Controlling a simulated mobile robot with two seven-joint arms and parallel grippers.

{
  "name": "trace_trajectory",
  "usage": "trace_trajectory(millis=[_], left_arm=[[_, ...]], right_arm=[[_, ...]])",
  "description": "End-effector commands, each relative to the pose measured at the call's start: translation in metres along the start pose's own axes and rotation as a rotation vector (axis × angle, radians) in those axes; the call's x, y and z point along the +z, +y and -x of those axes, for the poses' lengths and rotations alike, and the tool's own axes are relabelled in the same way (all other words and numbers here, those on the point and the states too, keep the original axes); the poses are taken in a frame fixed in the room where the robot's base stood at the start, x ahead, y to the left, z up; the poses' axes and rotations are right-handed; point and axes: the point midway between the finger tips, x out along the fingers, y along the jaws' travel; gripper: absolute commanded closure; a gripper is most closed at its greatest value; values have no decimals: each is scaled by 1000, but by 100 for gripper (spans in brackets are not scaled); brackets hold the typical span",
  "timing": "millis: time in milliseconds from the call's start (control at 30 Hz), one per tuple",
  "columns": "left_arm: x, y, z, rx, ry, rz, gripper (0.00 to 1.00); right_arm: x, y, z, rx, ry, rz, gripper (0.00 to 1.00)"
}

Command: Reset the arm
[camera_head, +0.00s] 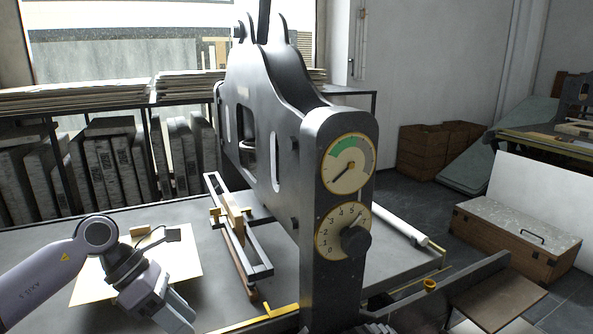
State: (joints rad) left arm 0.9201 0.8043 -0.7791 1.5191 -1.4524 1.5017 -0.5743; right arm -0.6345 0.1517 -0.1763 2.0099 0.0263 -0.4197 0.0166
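My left arm comes in from the left, low over the press bed. Its gripper (178,312) points down and to the right near the bottom edge, in front of the cream sheet (187,262). The finger gap is not clear, and I see nothing held. My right gripper is not in view. The large dark press (275,110) stands at the centre, with an upright black bar (264,20) at its top. Its upper dial (348,164) has a green and grey band.
A dark frame with a wooden bar (235,218) lies on the bed (40,240), right of the sheet. A white roll (400,225) lies behind the press column. Stone slabs (105,165) fill the rack behind. A wooden chest (515,238) stands on the floor at right.

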Motion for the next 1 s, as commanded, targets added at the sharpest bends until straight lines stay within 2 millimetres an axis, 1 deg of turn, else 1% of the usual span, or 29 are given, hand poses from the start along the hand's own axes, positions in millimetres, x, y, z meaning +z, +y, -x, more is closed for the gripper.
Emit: trace_trajectory(millis=[33,100,200,300,400,467,533,567,667,767,800,867,900,967,1000], left_arm=[[14,-17,-19,-70,-91,32,58],[35,-37,-39,-158,-231,97,58],[62,-63,-57,-284,-426,224,58],[85,-83,-64,-407,-616,389,58],[100,-94,-64,-523,-792,587,58],[105,-95,-62,-588,-892,722,58],[106,-94,-59,-658,-1003,892,58],[105,-91,-58,-685,-1049,968,58],[93,-82,-57,-771,-1188,1240,58],[68,-70,-61,-838,-1310,1533,58],[56,-66,-64,-859,-1353,1658,58],[33,-61,-71,-885,-1413,1848,58],[16,-59,-77,-897,-1448,1978,58],[-11,-59,-88,-909,-1494,2176,58],[-31,-62,-96,-912,-1519,2311,58]], right_arm=[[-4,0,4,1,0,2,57],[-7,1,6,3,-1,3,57],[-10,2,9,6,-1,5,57],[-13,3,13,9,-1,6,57],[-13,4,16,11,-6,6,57],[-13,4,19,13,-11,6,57],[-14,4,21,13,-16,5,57],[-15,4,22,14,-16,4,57],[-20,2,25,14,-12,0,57],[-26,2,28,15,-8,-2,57],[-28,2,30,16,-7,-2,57],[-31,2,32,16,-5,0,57],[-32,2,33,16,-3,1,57],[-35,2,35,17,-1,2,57],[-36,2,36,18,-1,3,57]])
